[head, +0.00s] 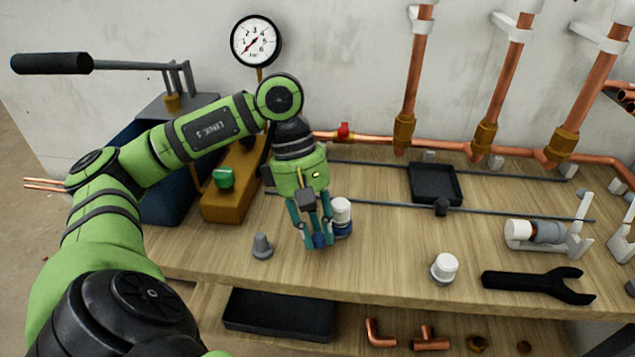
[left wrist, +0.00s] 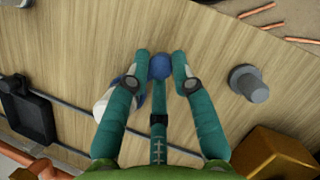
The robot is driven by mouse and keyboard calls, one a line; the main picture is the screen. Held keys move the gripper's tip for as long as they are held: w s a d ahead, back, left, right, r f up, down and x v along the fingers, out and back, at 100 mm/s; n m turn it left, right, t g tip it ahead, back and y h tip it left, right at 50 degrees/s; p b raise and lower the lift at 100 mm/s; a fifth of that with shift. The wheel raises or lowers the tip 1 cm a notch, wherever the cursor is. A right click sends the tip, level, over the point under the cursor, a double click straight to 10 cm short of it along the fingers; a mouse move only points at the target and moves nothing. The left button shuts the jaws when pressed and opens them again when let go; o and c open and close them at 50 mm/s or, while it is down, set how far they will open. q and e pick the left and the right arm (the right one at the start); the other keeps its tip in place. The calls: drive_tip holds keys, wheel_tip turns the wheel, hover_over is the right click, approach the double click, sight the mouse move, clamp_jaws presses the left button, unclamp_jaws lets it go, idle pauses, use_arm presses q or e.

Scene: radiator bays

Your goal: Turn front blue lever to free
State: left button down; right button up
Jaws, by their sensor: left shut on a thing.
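My left gripper (head: 318,240) points down over the bench, its teal fingers closed around a small blue rounded piece. In the left wrist view this blue piece (left wrist: 160,66) sits between the fingertips of my left gripper (left wrist: 160,72). It looks like the end of the blue lever, but the fingers hide most of it and I cannot tell its angle. A white cylinder with a blue band (head: 342,213) stands just behind and right of the fingers. It is partly hidden by a finger in the left wrist view (left wrist: 107,100). My right gripper is not in view.
A grey knob (head: 262,246) stands left of the fingers. A white-capped piece (head: 444,267) and a black wrench (head: 535,284) lie to the right. A pump with a black-handled lever (head: 52,63), a gauge (head: 256,41) and copper pipes (head: 412,80) stand behind.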

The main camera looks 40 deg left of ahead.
use_arm(q)
drive_tip(key=shift+r, duration=0.15)
drive_tip(key=c, duration=1.1)
unclamp_jaws()
drive_tip(key=shift+s, duration=0.15)
drive_tip(key=shift+a+r, duration=0.15)
drive_tip(key=shift+r, duration=0.1)
drive_tip(key=w+a+r, duration=0.1)
drive_tip(key=a+r, duration=0.1)
drive_tip(key=a, duration=0.4)
drive_tip(key=w+a+r, duration=0.1)
drive_tip(key=a+r, duration=0.1)
drive_tip(key=a, duration=0.5)
drive_tip(key=shift+w+a, duration=0.2)
drive_tip(key=shift+w, duration=0.1)
